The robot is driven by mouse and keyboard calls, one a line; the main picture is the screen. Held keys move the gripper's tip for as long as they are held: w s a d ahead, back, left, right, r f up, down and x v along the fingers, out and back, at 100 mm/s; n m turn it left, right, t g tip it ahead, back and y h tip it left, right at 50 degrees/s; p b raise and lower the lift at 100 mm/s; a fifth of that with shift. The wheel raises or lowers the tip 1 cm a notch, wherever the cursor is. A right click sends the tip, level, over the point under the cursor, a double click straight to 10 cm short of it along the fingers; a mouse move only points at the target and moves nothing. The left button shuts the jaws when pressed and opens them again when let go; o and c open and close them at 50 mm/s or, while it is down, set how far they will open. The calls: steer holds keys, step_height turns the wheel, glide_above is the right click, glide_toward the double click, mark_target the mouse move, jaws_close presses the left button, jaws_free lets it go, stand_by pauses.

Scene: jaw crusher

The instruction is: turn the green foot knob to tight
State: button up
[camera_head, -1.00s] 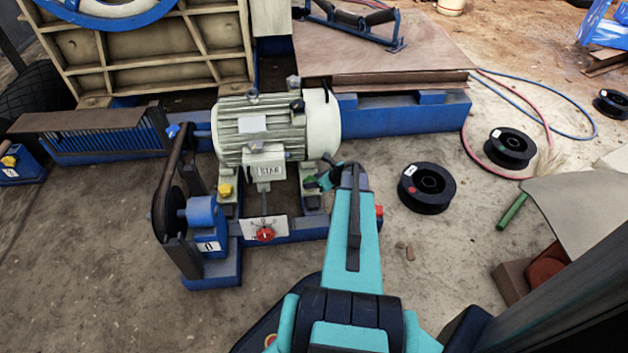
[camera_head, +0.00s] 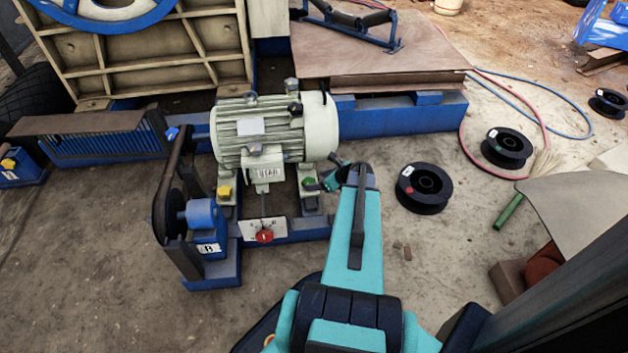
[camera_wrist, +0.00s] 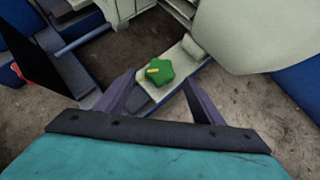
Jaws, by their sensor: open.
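The green foot knob (camera_wrist: 156,77) is a lobed knob with a yellow mark on top. In the wrist view it sits on a pale foot plate between my fingertips but beyond them. In the head view the green knob (camera_head: 309,182) shows at the motor's right foot, just left of my gripper (camera_head: 335,177). My gripper (camera_wrist: 160,84) is open in the wrist view, with one finger on either side of the knob's outline and nothing held. I cannot tell whether either finger touches the knob. The cream motor (camera_head: 270,130) stands behind it.
A yellow knob (camera_head: 224,191) sits at the motor's left foot. A red knob (camera_head: 264,236) is on a white plate in front. A belt drive (camera_head: 172,190) stands left. A black spool (camera_head: 424,187) lies on the floor to the right. The floor in front is mostly clear.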

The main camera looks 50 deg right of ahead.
steer(key=p+v, duration=0.2)
steer(key=v, duration=0.7)
stand_by(0.4)
